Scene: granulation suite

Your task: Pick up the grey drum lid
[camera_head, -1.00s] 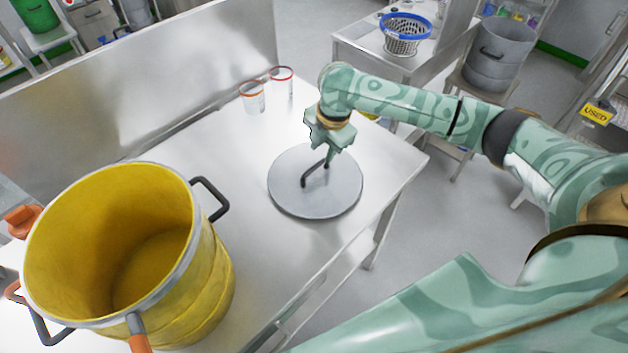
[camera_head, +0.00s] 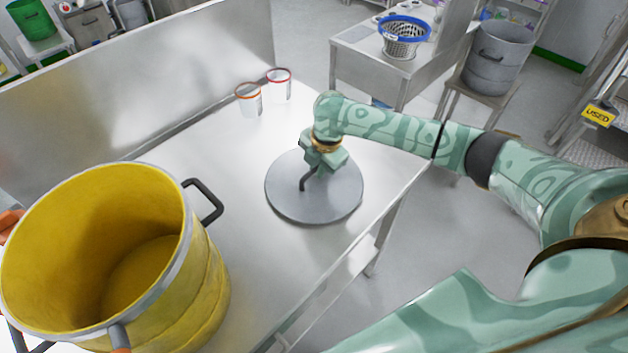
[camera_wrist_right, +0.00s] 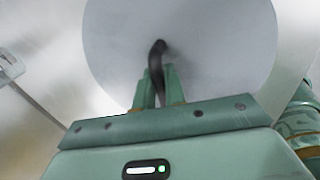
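The grey drum lid (camera_head: 290,205) is a flat round disc with a dark bent handle (camera_head: 303,184), lying near the right edge of the steel table. My right gripper (camera_head: 313,174) is down over the middle of the lid, at the handle. In the right wrist view, the lid (camera_wrist_right: 225,50) fills the upper middle and the dark handle (camera_wrist_right: 156,58) runs between the two fingers (camera_wrist_right: 159,85). The fingers sit close against both sides of it, so the gripper looks shut on the handle. Part of the handle is hidden by the gripper.
A large open yellow drum (camera_head: 190,290) with dark handles stands to the left on the table (camera_head: 235,225). Two clear cups (camera_head: 249,101) stand at the back by the steel splash wall (camera_head: 150,75). A blue-rimmed basket (camera_head: 401,43) and a grey bucket (camera_head: 497,60) are beyond.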

